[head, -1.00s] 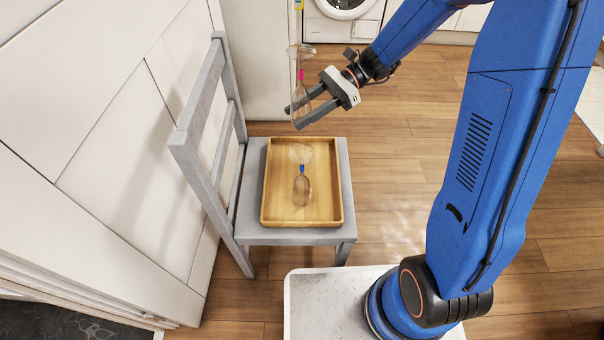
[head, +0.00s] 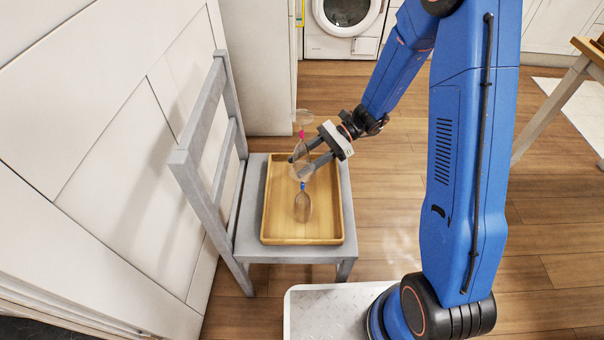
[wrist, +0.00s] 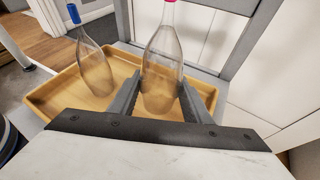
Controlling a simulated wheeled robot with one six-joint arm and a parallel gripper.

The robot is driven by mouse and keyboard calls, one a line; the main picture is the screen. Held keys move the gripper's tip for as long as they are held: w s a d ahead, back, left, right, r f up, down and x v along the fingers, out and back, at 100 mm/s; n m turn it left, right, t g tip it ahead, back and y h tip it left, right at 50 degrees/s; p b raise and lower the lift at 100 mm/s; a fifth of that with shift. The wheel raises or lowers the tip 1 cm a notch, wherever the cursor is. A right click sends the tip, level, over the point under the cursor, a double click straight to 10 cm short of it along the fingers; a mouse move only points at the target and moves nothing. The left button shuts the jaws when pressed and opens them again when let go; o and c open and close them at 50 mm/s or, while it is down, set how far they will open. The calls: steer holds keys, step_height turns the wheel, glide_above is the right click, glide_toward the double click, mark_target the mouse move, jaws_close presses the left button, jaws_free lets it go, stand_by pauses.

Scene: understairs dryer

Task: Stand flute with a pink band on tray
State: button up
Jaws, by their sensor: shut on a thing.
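The flute with a pink band (head: 303,134) is clear glass, held roughly upright with its bowl down and its banded stem and foot up. My gripper (head: 300,166) is shut on its bowl, over the far part of the wooden tray (head: 264,215). In the wrist view, the pink-banded flute (wrist: 163,62) sits between the two fingers (wrist: 158,100). I cannot tell whether its lower end touches the tray floor. The tray's rim (wrist: 45,92) shows there too.
A flute with a blue band (head: 303,207) stands bowl down in the tray, nearer the head camera; it is left of the held flute in the wrist view (wrist: 95,65). The tray lies on a grey chair (head: 250,248), whose backrest is at the left.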

steer(key=shift+f, duration=2.25)
steer(key=o, duration=1.2)
steer(key=shift+f, duration=0.1)
steer(key=shift+c, duration=0.2)
steer(key=v, duration=1.2)
steer(key=shift+s+r, duration=0.1)
steer(key=shift+r, duration=0.2)
